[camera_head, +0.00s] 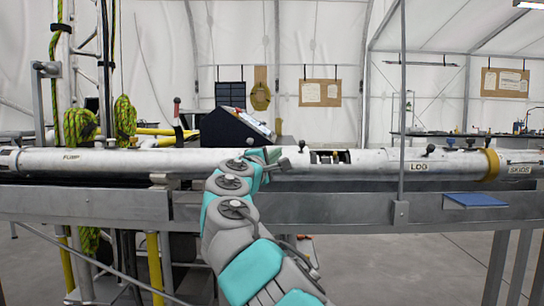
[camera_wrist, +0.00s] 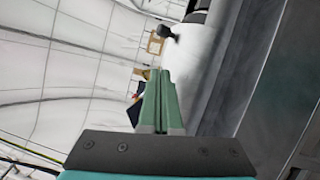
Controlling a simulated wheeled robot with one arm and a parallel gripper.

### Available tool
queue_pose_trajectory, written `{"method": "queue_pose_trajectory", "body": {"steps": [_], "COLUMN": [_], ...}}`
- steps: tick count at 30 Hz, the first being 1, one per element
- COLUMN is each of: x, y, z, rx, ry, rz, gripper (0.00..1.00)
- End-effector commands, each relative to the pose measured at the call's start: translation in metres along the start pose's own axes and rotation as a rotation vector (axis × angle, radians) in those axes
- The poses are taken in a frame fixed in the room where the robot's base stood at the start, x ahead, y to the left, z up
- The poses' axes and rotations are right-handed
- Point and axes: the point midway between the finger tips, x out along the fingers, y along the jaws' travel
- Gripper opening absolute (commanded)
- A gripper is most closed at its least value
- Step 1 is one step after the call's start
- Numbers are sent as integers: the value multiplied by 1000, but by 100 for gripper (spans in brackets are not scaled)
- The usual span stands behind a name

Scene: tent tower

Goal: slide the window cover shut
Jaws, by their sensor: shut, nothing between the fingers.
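A long white tube (camera_head: 380,162) runs across the head view, with a dark window opening (camera_head: 330,157) in its side, which shows parts inside. The opening is uncovered. A small black knob (camera_head: 301,145) stands up just left of the opening and seems to belong to the window cover; the cover's edges are hard to tell from the tube. In the wrist view a black knob (camera_wrist: 165,32) and a dark part of the tube (camera_wrist: 197,12) show beyond the fingertips. My gripper (camera_head: 278,157) is shut and empty, close to the tube, left of the knob and apart from it.
The tube lies above a grey metal rail (camera_head: 350,206). A thin upright pole (camera_head: 402,100) stands in front of the tube to the right. A dark slanted console (camera_head: 232,127) is behind the tube. Yellow-green ropes (camera_head: 80,125) hang at the left.

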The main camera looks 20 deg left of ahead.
Motion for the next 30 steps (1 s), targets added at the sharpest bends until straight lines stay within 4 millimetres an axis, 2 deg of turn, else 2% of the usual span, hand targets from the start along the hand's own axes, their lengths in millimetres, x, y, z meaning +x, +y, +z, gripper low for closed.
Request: {"method": "queue_pose_trajectory", "body": {"steps": [10, 16, 30], "x": [28, 47, 55], "y": [-2, -2, -2], "z": [-1, 22, 29], "rx": [2, -1, -1], "ry": [1, -5, -2], "rz": [-5, -3, -3], "gripper": [0, 0, 0]}}
